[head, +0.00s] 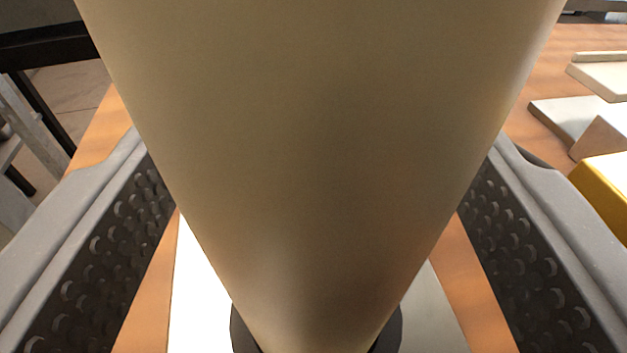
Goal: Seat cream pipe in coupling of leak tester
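The cream pipe (320,150) stands upright and fills the middle of the head view, looking narrower toward its lower end. My gripper (318,150) has one grey finger on each side, with dark, bumpy inner pads. The pads meet the pipe's left and right sides, so the gripper looks shut on it; the contact itself is hidden by the pipe's curve. At the bottom edge, a dark round ring (241,322), apparently the coupling of the leak tester, shows around the pipe's lower end. The pipe hides most of the ring, so how deep its end sits cannot be told.
Under the ring lies a pale plate (196,300) on an orange-brown wooden table (148,305). At right are pale flat brackets (575,115) and a yellow-sided block (605,185). Dark and grey frames stand beyond the left table edge.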

